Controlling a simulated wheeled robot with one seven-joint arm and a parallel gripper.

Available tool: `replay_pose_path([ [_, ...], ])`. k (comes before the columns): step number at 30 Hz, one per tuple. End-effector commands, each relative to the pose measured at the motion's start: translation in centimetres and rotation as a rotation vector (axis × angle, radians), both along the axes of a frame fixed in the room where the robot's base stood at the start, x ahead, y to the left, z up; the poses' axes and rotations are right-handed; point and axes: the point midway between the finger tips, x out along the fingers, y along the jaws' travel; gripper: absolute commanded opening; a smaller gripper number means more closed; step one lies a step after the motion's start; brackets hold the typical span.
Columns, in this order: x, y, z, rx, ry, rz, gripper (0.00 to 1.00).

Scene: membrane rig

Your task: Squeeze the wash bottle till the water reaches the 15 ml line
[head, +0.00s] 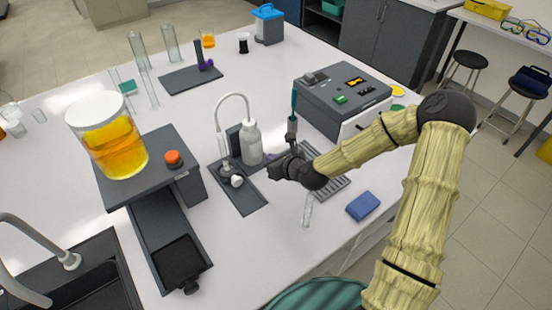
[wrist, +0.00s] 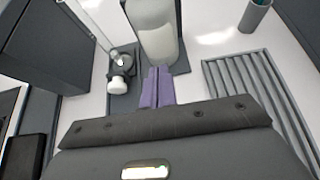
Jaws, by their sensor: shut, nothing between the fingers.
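The white wash bottle (head: 251,144) stands upright on a dark tray (head: 246,201), its bent tube arching over to the left and down. It also shows in the wrist view (wrist: 155,32). A small clear vessel with a white round part (head: 232,178) sits on the tray under the tube's end; its markings and water level are too small to read. My gripper (head: 273,168) is just to the right and front of the bottle. In the wrist view its purple fingers (wrist: 157,84) are together and empty, pointing at the bottle's lower part; I cannot tell whether they touch it.
A grey rack (head: 330,184) lies right of my gripper, with a grey instrument box (head: 343,100) behind. A dark stand (head: 150,165) with an orange-filled container (head: 113,145) is at left.

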Motion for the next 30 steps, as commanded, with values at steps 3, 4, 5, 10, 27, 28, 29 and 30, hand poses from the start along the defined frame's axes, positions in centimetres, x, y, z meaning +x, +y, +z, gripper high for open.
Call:
replay_pose_path([
  [3,1.5,1.3,-0.9,0.001,0.002,0.003,0.00],
  [4,1.8,1.6,-1.2,0.000,0.001,0.004,0.00],
  [5,2.2,1.9,-1.4,0.000,0.001,0.004,0.00],
  [10,3.7,2.8,-2.5,0.000,0.001,0.003,0.00],
  [27,4.5,2.6,-3.0,-0.001,0.001,-0.007,0.00],
  [28,4.6,2.5,-3.0,-0.001,0.001,-0.008,0.00],
  [29,4.7,2.4,-3.1,-0.001,0.000,-0.011,0.00],
  [30,4.9,2.2,-3.1,-0.001,-0.001,-0.016,0.00],
])
